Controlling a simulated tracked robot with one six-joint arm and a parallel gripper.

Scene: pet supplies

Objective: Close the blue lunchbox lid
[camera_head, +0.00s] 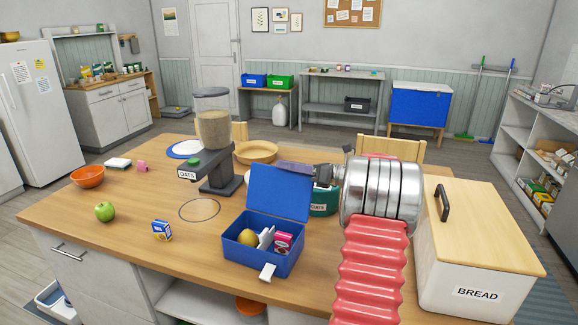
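The blue lunchbox (240,258) stands near the table's front edge with a white latch (267,272) on its front. Its blue lid (278,190) is open and stands up at the back, tilted slightly backward. Inside are a yellow fruit (247,237), a white item (266,238) and a pink carton (283,243). My gripper (294,168) reaches in from the right, at the lid's top right edge. I cannot tell whether it touches the lid or is open or shut. My arm hides part of the table behind it.
A white bread box (478,292) with a wooden lid stands at the right, close to my arm. A green labelled container (324,202) is behind the lunchbox. An oats dispenser (215,140) stands at the back left. A small blue carton (162,230) and green apple (104,211) are left; table between is clear.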

